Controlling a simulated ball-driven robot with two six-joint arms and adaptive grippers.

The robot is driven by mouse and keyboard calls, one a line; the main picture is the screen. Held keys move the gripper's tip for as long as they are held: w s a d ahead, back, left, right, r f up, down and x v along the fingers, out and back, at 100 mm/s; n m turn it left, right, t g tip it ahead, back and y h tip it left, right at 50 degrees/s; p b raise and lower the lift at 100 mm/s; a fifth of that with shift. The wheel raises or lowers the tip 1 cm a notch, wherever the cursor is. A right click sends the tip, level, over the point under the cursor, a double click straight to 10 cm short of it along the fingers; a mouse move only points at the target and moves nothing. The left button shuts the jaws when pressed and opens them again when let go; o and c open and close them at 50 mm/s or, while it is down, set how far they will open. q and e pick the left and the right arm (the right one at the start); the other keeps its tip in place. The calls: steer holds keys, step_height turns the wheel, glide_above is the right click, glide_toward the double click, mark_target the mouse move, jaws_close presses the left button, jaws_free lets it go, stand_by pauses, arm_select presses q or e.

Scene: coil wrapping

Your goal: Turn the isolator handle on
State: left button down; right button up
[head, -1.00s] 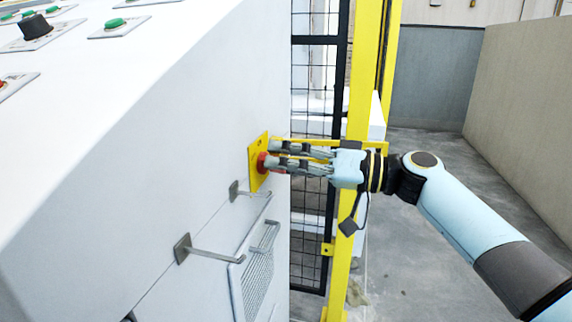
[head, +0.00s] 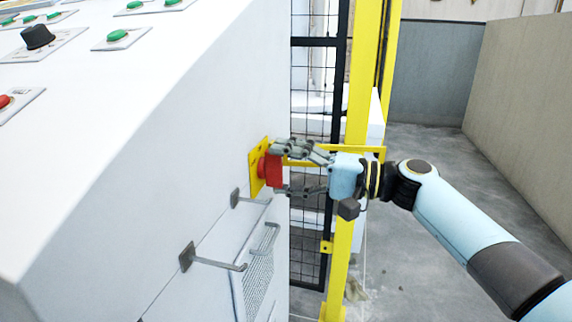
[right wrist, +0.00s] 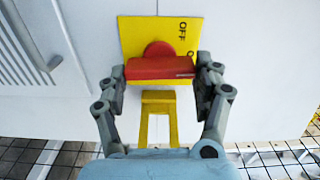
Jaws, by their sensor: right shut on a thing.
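The red isolator handle (head: 271,171) sits on a yellow plate (head: 256,180) on the side of the white cabinet. The handle (right wrist: 160,68) also shows in the right wrist view, its bar lying across the picture, with "OFF" lettering on the yellow plate (right wrist: 185,32) beside it. My right gripper (head: 279,169) is at the handle, one finger above and one below it in the head view. In the right wrist view its fingers (right wrist: 160,78) are shut on the two ends of the bar. My left gripper is not in view.
The white cabinet (head: 130,130) fills the left side, with green buttons (head: 117,36) and a black knob (head: 37,36) on top. Metal hooks (head: 215,264) stick out below the handle. A yellow post (head: 358,120) and black mesh fence stand behind my gripper.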

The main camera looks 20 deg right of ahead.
steer(key=shift+m, duration=0.4)
steer(key=o, duration=0.9)
steer(key=v, duration=1.2)
steer(key=shift+f, duration=0.15)
